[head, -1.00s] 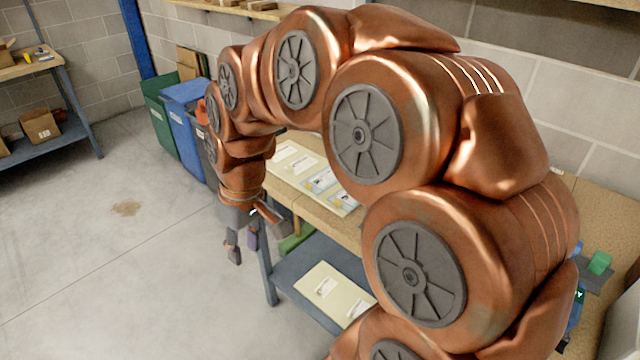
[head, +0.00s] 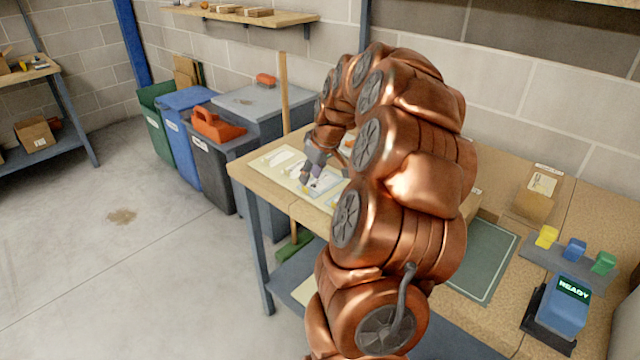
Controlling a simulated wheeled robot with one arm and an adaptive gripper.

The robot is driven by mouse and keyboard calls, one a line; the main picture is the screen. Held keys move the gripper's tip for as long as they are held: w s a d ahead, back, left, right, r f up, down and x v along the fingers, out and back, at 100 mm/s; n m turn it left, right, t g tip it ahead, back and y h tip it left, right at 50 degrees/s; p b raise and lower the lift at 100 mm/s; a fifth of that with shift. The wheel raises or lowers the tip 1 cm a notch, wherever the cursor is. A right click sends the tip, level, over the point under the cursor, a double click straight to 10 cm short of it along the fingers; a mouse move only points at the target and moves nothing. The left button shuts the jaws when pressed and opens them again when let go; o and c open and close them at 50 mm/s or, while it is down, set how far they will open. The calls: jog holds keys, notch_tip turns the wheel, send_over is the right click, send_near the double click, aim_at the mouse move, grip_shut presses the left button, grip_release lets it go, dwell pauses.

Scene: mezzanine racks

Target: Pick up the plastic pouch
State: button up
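A cream board (head: 268,168) lies on the left end of the wooden workbench, with several flat pale items on it. One flat item with white, blue and yellow areas (head: 329,182) lies beside my gripper; it may be the plastic pouch, but it is too small to tell. My gripper (head: 311,178) points down over the board, right at these items. Its two fingers look apart, with nothing clearly held. Whether the fingertips touch an item cannot be told. My arm hides the board's right part.
The workbench (head: 245,172) also carries a cardboard box (head: 537,193), a green mat (head: 487,262), coloured blocks (head: 573,249) and a blue device reading READY (head: 563,305). Floor at left is clear.

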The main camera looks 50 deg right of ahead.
aim_at(303, 191)
jog(key=shift+p+x, duration=1)
jog(key=shift+x, duration=1.95)
jog(key=shift+w+d, duration=0.15)
jog(key=shift+c, duration=0.2)
grip_shut()
